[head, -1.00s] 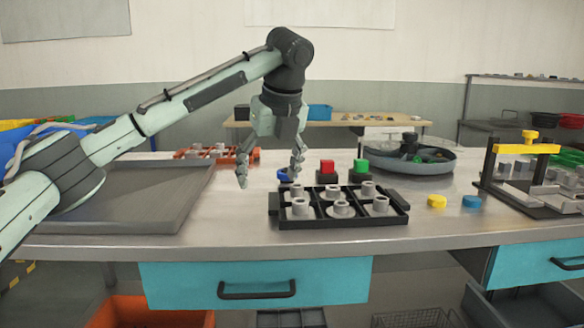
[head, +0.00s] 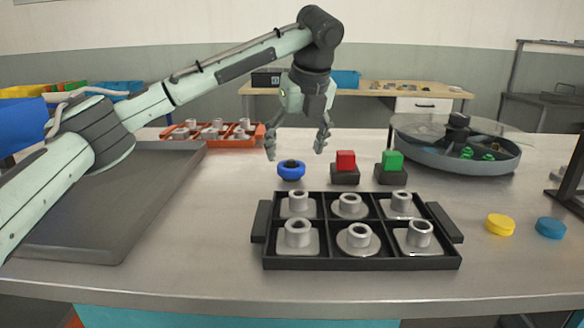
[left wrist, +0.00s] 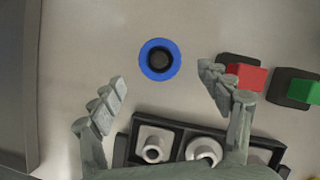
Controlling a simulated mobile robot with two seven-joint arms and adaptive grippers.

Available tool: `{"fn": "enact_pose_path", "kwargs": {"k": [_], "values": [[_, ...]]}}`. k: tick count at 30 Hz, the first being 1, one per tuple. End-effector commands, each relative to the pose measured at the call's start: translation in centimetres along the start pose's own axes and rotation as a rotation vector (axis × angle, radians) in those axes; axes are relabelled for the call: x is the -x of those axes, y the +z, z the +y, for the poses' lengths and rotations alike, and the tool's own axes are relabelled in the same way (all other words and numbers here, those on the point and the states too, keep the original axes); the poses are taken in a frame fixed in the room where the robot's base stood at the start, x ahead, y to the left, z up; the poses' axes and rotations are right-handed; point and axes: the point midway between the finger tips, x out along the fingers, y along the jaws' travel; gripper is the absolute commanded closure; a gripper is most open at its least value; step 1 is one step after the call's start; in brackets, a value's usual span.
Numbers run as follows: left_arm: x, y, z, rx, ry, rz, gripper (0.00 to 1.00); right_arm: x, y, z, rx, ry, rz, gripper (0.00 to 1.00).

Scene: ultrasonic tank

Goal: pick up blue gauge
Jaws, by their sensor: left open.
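The blue gauge (head: 291,170) is a blue ring with a dark centre, lying flat on the metal table behind the black tray. It also shows in the left wrist view (left wrist: 160,59), near the top middle. My left gripper (head: 296,150) is open and empty, pointing down above the gauge. In the left wrist view its two fingers (left wrist: 162,88) are spread wide, with the gauge beyond the gap between the tips and not touched. My right gripper is not in view.
Red (head: 345,161) and green (head: 391,161) blocks on dark bases stand right of the gauge. A black tray (head: 362,262) of grey fittings lies in front. Yellow (head: 500,224) and blue (head: 551,228) discs lie at right. A grey tray (head: 110,238) lies left.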

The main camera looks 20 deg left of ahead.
Motion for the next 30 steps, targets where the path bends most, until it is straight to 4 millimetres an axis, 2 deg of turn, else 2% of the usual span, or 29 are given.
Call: {"fn": "enact_pose_path", "kwargs": {"k": [7, 17, 30], "values": [[-3.6, 0.6, 0.1, 0.0, 0.002, 0.002, 0.23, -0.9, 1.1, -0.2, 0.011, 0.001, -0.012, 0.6], [-4.3, 0.5, 0.1, 0.0, 0.001, 0.001, 0.25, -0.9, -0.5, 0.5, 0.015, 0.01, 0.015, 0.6], [-4.2, 0.5, 0.1, 0.0, 0.001, 0.001, 0.79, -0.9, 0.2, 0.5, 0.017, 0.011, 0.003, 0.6]]}}
